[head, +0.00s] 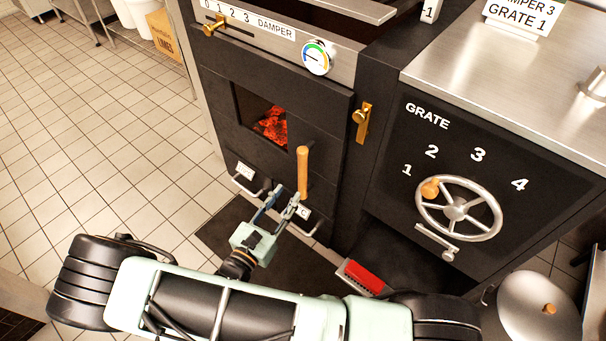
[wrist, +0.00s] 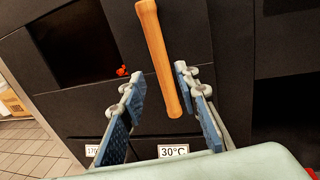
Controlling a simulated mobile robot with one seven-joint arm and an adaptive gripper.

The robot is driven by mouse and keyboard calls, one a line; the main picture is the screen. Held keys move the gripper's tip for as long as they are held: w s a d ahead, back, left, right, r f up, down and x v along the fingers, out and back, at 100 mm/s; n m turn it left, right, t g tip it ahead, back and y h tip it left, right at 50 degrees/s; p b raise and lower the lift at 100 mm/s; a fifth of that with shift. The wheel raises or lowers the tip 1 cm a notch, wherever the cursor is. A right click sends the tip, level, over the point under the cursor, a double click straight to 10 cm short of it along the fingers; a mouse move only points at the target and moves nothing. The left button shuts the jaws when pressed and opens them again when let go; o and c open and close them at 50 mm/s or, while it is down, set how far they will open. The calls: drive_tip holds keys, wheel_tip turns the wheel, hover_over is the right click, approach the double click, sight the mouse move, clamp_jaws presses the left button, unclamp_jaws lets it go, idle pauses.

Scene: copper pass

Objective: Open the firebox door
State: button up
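The black firebox door (head: 226,128) is shut in the oven front. Its window (head: 270,122) shows glowing coals. An upright wooden handle (head: 303,172) stands on the door's right side. My gripper (head: 286,197) is open, low in front of the door by the handle's lower end. In the wrist view, the handle (wrist: 160,52) shows between the two spread blue-padded fingers, nearer the right one. I see no finger clearly pressing on it, and I cannot tell how deep it sits between them. A brass latch (head: 361,122) is on the frame right of the door.
Drawers with bar handles and small labels (head: 245,170) lie below the door. A damper slider (head: 214,25) and gauge (head: 317,58) sit above. The grate wheel (head: 458,208) is at right. A red-topped thing (head: 364,276) lies low. Tiled floor at left is clear.

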sight(301, 174)
drive_tip(key=b+x, duration=0.2)
drive_tip(key=x, duration=0.8)
drive_tip(key=shift+c, duration=0.6)
clamp_jaws()
